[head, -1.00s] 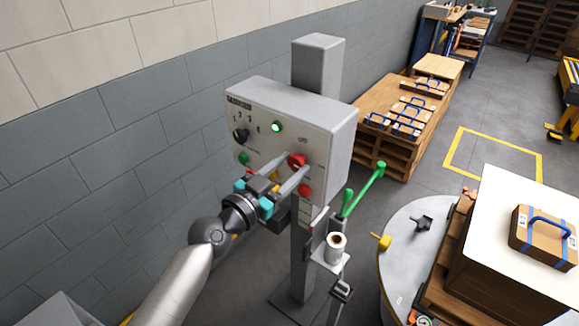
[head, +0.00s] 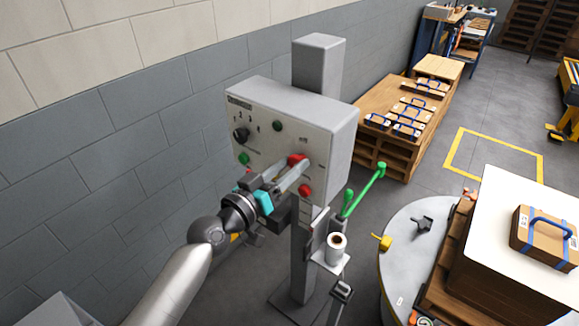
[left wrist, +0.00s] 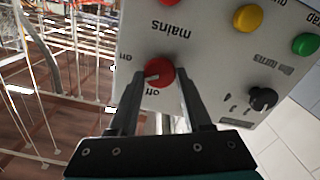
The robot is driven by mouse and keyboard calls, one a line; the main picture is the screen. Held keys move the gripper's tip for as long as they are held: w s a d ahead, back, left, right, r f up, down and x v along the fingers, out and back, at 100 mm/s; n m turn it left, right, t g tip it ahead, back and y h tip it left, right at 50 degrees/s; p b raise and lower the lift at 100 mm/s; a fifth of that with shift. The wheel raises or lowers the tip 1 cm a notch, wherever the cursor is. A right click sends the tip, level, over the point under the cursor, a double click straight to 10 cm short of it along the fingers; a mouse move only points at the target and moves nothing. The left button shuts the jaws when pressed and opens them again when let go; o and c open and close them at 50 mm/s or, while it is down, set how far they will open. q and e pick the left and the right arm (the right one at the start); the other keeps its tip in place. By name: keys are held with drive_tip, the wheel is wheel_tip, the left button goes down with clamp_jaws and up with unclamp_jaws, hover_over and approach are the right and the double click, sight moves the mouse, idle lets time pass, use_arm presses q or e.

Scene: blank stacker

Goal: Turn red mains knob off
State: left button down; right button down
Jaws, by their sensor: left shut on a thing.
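The red mains knob (head: 296,159) is on the front of the grey control box (head: 335,125), which is mounted on a post. In the left wrist view the knob (left wrist: 160,72) sits below the upside-down word "mains", with "on" and "off" marked around it. Its pale pointer line points to the left and slightly down, between the marks and near "off". My left gripper (head: 290,172) is shut on the knob, one finger on each side. The lamp (head: 277,126) at the top of the panel is dark. My right gripper is not in view.
The panel also carries a black turns knob (head: 240,135), a green button (head: 243,158) and a red button (head: 305,190). A round turntable (head: 400,225) is at the right.

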use_arm(q)
drive_tip(key=n, duration=0.5)
drive_tip(key=shift+n, duration=0.3)
drive_tip(key=n, duration=0.5)
drive_tip(key=shift+a+f+n+p, duration=0.1)
drive_tip(key=shift+f+n+p, duration=0.05)
drive_tip(key=shift+n+p, duration=0.25)
drive_tip(key=shift+c, duration=1.7)
unclamp_jaws()
drive_tip(key=b+v, duration=0.3)
drive_tip(key=v, duration=1.2)
